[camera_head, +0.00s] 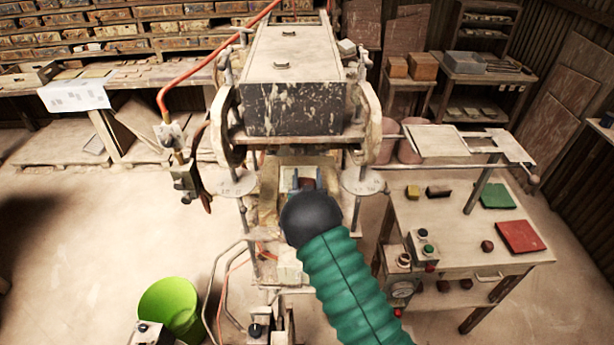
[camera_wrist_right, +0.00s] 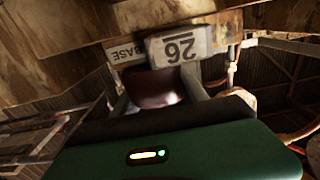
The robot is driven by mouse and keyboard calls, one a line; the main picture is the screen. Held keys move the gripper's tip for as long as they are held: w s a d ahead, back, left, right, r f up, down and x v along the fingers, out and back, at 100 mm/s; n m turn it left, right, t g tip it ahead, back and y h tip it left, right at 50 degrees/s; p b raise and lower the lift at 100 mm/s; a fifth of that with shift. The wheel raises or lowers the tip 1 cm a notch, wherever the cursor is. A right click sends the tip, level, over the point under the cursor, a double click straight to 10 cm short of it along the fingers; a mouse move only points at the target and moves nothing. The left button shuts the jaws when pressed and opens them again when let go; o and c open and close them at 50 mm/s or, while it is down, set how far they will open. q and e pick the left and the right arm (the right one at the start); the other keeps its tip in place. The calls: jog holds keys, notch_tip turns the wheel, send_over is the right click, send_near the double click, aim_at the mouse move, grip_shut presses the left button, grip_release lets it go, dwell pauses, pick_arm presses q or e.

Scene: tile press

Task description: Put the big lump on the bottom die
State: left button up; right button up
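My right arm, in a green sleeve, reaches into the press (camera_head: 295,105) in the head view. Its gripper (camera_head: 306,184) is under the press's heavy upper block, mostly hidden by my dark wrist. In the right wrist view, a smooth reddish-brown lump (camera_wrist_right: 152,88) sits between the two grey fingers of the right gripper (camera_wrist_right: 158,95), which appear closed on its sides. A bit of the lump also shows in the head view. The bottom die is hidden behind my wrist, and I cannot tell whether the lump touches it. My left gripper is not in view.
A side table (camera_head: 460,225) on the right holds several small lumps, a green tile (camera_head: 497,196), a red tile (camera_head: 520,236) and a button box (camera_head: 424,246). A green bucket (camera_head: 170,308) stands at lower left. Press posts flank my gripper closely.

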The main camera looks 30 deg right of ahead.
jog(key=o, duration=0.5)
jog(key=shift+a, duration=0.25)
jog(key=shift+c, duration=0.2)
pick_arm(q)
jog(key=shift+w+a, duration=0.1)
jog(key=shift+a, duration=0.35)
pick_arm(e)
jog(key=shift+w+a+r, duration=0.1)
jog(key=shift+a, duration=0.15)
